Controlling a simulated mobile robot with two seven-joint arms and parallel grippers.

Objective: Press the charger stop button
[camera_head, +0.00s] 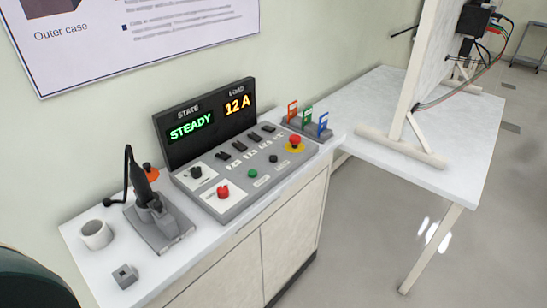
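A grey control console (190,209) stands on the white cabinet top. Its upright black display (210,118) reads "STATE STEADY" in green and "LOAD 12 A" in yellow. The small labels are too blurred to read, so I cannot tell which one is marked charger stop. Neither of my grippers is in view.
Left of the console are a black handheld tool in a grey holder (171,236), a white cup (96,234) and a small grey block (124,275). Red, green and blue tags (307,118) stand behind the right end. A white table with an upright board (410,80) is at right.

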